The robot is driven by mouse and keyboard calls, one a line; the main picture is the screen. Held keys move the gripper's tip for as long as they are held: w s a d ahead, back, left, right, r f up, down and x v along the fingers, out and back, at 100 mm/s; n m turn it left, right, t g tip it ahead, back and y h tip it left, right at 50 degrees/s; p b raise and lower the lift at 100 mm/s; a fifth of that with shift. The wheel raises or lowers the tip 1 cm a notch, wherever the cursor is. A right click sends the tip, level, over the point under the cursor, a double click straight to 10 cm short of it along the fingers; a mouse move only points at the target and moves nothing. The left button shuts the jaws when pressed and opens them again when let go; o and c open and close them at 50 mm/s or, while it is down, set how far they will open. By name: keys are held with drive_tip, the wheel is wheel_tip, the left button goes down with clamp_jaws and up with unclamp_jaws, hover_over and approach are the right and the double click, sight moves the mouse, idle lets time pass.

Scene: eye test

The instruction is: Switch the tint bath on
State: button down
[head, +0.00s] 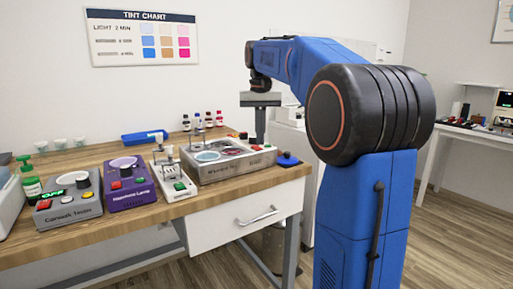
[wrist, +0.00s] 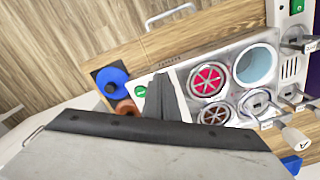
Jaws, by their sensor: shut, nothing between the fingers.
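The tint bath looks to be the pale grey metal unit (head: 225,170) at the right end of the bench, its front label too small to read surely. In the head view it has a round pale-blue well, a red button (head: 255,147) and a green button (head: 267,146) at its right end. The wrist view shows its wells and the green button (wrist: 140,91); the red button looks hidden behind my fingers. My gripper (head: 260,138) is shut and empty, pointing down over the right end, close to the buttons. I cannot tell whether it touches anything.
Left of the bath stand a white unit (head: 172,183) with levers, a purple box (head: 128,188) and a grey box (head: 68,205) with a green display. A blue object (head: 287,159) sits at the bath's right. Bottles and a blue tray (head: 143,138) are behind.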

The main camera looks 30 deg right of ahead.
sight(260, 150)
drive_tip(key=shift+r, duration=2.8)
drive_tip(key=s+a+f+n+t, duration=0.1)
drive_tip(key=s+a+f, duration=0.4)
drive_tip(key=s+f, duration=0.5)
drive_tip(key=s+a+f+n+t, duration=0.2)
drive_tip(key=s+a+f, duration=0.3)
drive_tip(key=s+f, duration=0.5)
drive_tip(key=s+a+f+n+t, duration=0.1)
drive_tip(key=s+a+f, duration=0.4)
drive_tip(key=s+f, duration=0.5)
drive_tip(key=shift+s+a+f+n+t, duration=0.15)
drive_tip(key=shift+a+n+t, duration=0.25)
drive_tip(key=shift+n, duration=0.4)
drive_tip(key=c, duration=2.5)
unclamp_jaws()
